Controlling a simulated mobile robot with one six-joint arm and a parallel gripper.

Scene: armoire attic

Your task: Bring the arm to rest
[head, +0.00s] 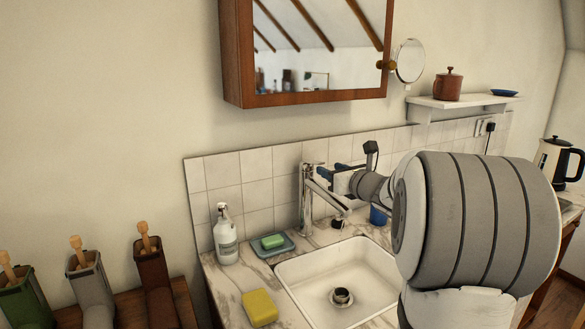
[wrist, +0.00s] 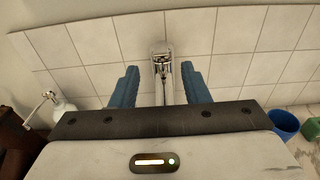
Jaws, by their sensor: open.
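My gripper (head: 335,170) is at the end of my arm, above the sink counter and close to the tap, pointing toward the tiled wall. In the wrist view its two blue fingers (wrist: 160,84) stand apart with nothing held between them. The chrome tap (head: 306,200) shows in the gap between the fingers in the wrist view (wrist: 161,60). I cannot tell whether a finger touches the tap. My grey and white arm links hide part of the counter at the right in the head view.
The white sink (head: 300,275) lies below. A mirror cabinet (head: 232,60) and a shelf (head: 435,102) hang above.

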